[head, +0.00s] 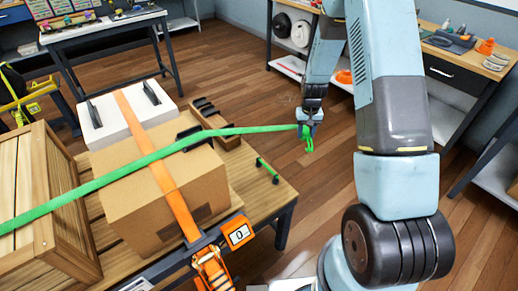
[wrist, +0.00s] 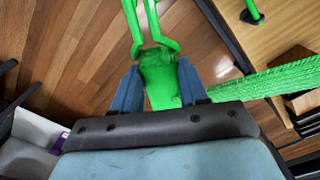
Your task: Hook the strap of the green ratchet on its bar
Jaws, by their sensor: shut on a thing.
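A green strap (head: 150,158) runs from the left edge of the head view, over a cardboard box, to my gripper (head: 308,128). My gripper is shut on the strap's end, just behind its green wire hook (head: 309,145). In the wrist view the strap end (wrist: 160,80) sits between the blue fingers, and the two-pronged hook (wrist: 150,25) points away from them. A short green bar (head: 267,170) with dark ends is on the table's right part, apart from the hook. Part of it shows in the wrist view (wrist: 251,10). I cannot see the green ratchet.
The cardboard box (head: 195,195) carries an orange strap (head: 160,165) with an orange ratchet (head: 212,272) at the front. A wooden crate (head: 40,200) stands left and a white case (head: 125,118) behind. Open floor lies beyond the table.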

